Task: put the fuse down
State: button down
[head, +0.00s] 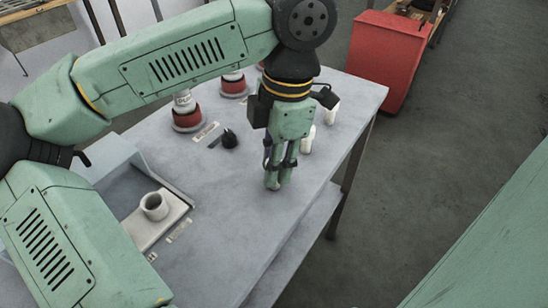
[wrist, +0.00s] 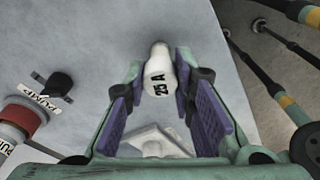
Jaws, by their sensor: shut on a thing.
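My gripper (head: 278,183) points down over the right part of the grey table (head: 235,215). In the wrist view, its two purple-padded fingers (wrist: 160,85) are closed on a white fuse (wrist: 158,80) marked "25 A", which lies between the pads. The fingers hide the held fuse in the head view, and I cannot tell whether it touches the table. Two more white cylinders stand behind my gripper, one farther back (head: 333,110) and one nearer (head: 307,139).
A grey tray holds a white block with a round socket (head: 154,206) at the table's left. A black knob (head: 230,139) and red-based posts (head: 187,112) stand at the back. A red cabinet (head: 388,58) stands beyond. The table's front middle is clear.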

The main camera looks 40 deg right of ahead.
jog(key=shift+f, duration=0.15)
jog(key=c, duration=1.4)
grip_release()
jog(key=shift+o, duration=0.2)
notch_tip(320, 180, up, 12)
jog(key=d, duration=0.1)
jog(key=shift+s+d+r, duration=0.2)
